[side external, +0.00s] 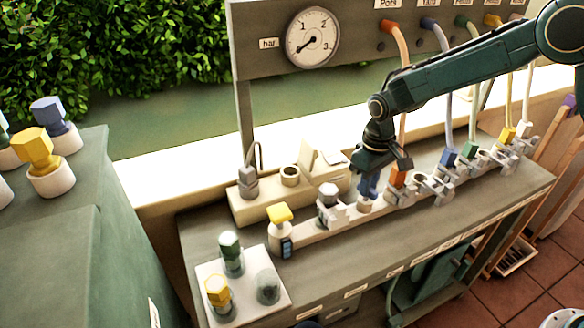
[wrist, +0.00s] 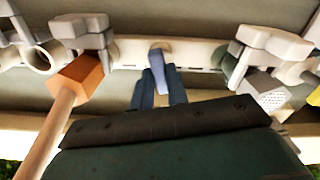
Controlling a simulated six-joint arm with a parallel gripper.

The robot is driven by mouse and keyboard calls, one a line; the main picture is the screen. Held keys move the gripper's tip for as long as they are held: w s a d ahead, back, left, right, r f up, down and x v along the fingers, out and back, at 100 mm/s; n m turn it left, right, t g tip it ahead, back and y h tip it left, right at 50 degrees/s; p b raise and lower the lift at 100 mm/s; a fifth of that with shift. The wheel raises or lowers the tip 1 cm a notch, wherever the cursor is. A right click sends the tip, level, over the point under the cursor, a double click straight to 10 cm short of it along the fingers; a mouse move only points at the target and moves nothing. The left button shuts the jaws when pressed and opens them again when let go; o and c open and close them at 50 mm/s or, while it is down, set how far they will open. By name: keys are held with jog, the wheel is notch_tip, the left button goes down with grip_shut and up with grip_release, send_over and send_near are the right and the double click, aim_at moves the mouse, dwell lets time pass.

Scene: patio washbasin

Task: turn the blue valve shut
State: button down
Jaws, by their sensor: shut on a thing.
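The blue valve (wrist: 158,58) shows in the wrist view as a narrow blue handle in front of the pale rail, pointing down the picture, across the rail. My gripper (wrist: 159,82) has its two fingers closed on either side of this handle. In the side view my gripper (side external: 368,186) points down at the rail, between the white-knobbed fitting and the orange connector. The valve's pale round base (side external: 364,205) shows just below the fingers. The fingers hide most of the handle there, so its exact angle is hard to tell.
An orange hose connector (side external: 398,175) sits close to the right of my gripper, with grey clamps beyond it. A pressure gauge (side external: 313,37) hangs behind.

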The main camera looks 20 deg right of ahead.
jog(key=shift+m, duration=1.6)
jog(key=c, duration=1.4)
grip_release()
jog(key=shift+r, duration=0.15)
jog(key=shift+r, duration=6.8)
jog(key=shift+s, duration=0.1)
